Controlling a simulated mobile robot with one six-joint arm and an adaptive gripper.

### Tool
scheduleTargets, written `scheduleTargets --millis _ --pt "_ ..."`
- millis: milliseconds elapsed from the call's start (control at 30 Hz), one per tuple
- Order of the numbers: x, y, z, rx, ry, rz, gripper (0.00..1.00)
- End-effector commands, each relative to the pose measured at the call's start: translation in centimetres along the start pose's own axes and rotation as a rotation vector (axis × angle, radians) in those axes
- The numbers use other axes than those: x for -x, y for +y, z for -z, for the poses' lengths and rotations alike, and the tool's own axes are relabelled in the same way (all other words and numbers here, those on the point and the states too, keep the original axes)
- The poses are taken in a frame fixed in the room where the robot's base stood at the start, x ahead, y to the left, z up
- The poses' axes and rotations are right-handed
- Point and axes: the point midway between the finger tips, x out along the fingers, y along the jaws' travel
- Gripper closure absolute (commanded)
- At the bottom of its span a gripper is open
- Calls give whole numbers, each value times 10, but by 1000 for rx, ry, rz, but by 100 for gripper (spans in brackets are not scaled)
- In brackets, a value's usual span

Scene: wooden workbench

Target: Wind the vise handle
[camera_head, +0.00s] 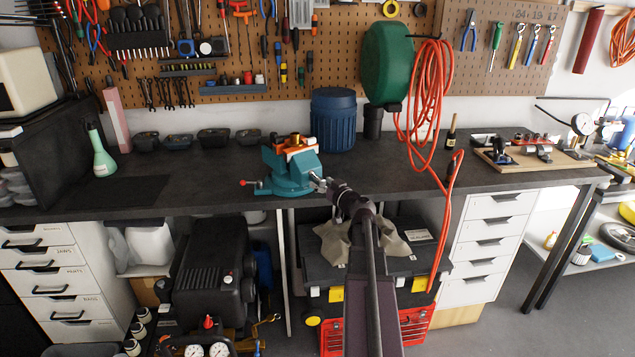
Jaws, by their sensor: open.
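A teal vise (290,172) stands at the front edge of the dark workbench, with an orange and brass-coloured piece at its jaws. A small lever with a red knob (244,183) sticks out at its left. The silver metal at the vise's front right (317,180) appears to be its screw end and handle. My arm reaches up from the bottom of the picture. My gripper (327,186) is open, at the vise's front right, right by this metal. The gripper is small and seen from behind, so I cannot tell whether its fingers touch or surround the handle.
A blue ribbed bin (333,120) stands behind the vise.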

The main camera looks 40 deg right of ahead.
Motion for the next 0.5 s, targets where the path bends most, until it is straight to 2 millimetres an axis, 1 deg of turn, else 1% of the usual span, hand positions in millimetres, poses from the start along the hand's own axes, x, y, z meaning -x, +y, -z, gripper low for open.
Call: scheduleTargets --millis 33,300,500 --pt "10 -2 0 0 0 -1 22" --pt "53 -2 0 0 0 -2 22" --pt "80 -1 0 0 0 -1 22"
